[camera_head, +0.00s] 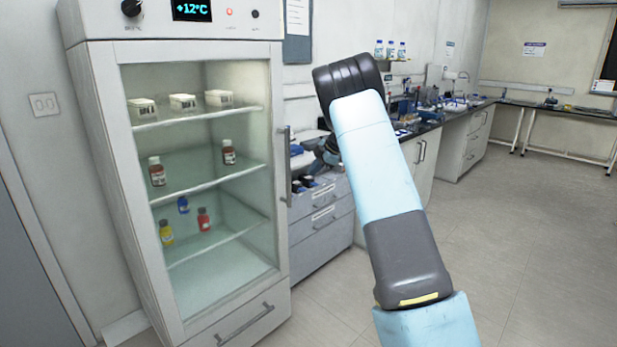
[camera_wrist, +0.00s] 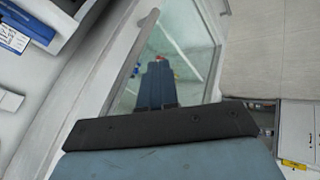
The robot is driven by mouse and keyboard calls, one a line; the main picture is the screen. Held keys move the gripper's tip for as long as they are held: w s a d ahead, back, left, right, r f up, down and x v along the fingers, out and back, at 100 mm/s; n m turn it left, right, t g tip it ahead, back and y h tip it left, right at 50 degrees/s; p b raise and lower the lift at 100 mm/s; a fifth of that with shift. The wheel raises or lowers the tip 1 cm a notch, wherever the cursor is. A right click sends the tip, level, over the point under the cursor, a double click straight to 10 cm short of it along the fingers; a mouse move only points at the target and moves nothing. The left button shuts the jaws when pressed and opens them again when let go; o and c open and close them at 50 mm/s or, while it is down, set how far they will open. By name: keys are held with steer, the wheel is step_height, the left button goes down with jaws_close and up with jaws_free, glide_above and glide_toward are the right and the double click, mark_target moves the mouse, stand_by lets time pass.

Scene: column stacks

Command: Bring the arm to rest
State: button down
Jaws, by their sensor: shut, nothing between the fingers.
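My gripper (camera_wrist: 157,66) shows in the wrist view as blue fingers lying together, shut and empty. It points toward the glass door (camera_wrist: 187,30) of the fridge. In the head view my arm rises from the lower right and bends over near the top middle. The part beyond the bend is mostly hidden behind the arm, in front of the bench drawers and right of the fridge. I cannot clearly make out the fingertips there.
The white fridge (camera_head: 186,42) stands at the left, its glass door shut, with a handle (camera_head: 285,165) on the right edge. Boxes and several bottles stand on its shelves. Grey drawers (camera_head: 322,222) and a cluttered bench (camera_head: 465,112) lie behind my arm. Floor at the right (camera_head: 540,230) is clear.

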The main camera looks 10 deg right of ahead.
step_height(320, 180, up, 20)
steer(key=s+d+m+t+h, duration=0.1)
steer(key=s+d+m+t, duration=0.1)
steer(key=m+t, duration=0.45)
steer(key=s+d+r+m+t+h, duration=0.2)
steer(key=s+r+m+h, duration=0.1)
steer(key=s+r, duration=0.25)
steer(key=s+d+r+m+t+h, duration=0.2)
steer(key=s+d+r+m+h, duration=0.15)
steer(key=s, duration=0.35)
steer(key=s+a+f+m+g, duration=0.2)
steer(key=s+a+f+g, duration=0.1)
steer(key=s, duration=1.1)
steer(key=s+a+f+m+g+y, duration=0.1)
steer(key=s+a+f+m+g, duration=0.1)
steer(key=s, duration=1.3)
steer(key=s+a+f+m+g, duration=0.2)
steer(key=s+a+f+g, duration=0.2)
steer(key=s, duration=1)
step_height(320, 180, down, 4)
steer(key=shift+s+a+r+m+y, duration=0.1)
steer(key=shift+s+a+m+y, duration=0.25)
steer(key=shift+a, duration=0.85)
